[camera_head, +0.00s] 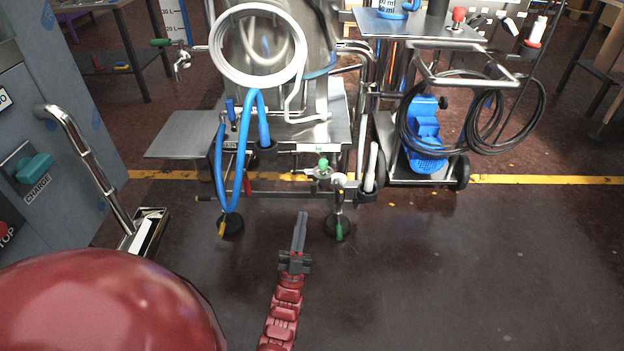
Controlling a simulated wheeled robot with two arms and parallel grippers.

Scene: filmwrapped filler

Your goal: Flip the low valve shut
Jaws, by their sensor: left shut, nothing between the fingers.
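My left gripper (300,230) points away from me over the dark floor, its dark fingers together and empty. Low on the steel tank frame ahead, a steel valve fitting (338,180) shows a little right of and beyond my fingertips. A green handle (339,232) hangs low below it, to the right of my fingers and apart from them in the picture. A green knob (322,163) sits higher up on the same pipework. A yellow handle (221,229) hangs low at the left. I cannot tell for sure which one is the low valve. My right gripper is out of view.
A blue hose (218,165) loops down the tank's left side. A steel side shelf (184,134) juts out left. A wheeled cart (430,165) with black cables stands right. A grey cabinet (50,150) with a steel handle is at left. The floor at front right is clear.

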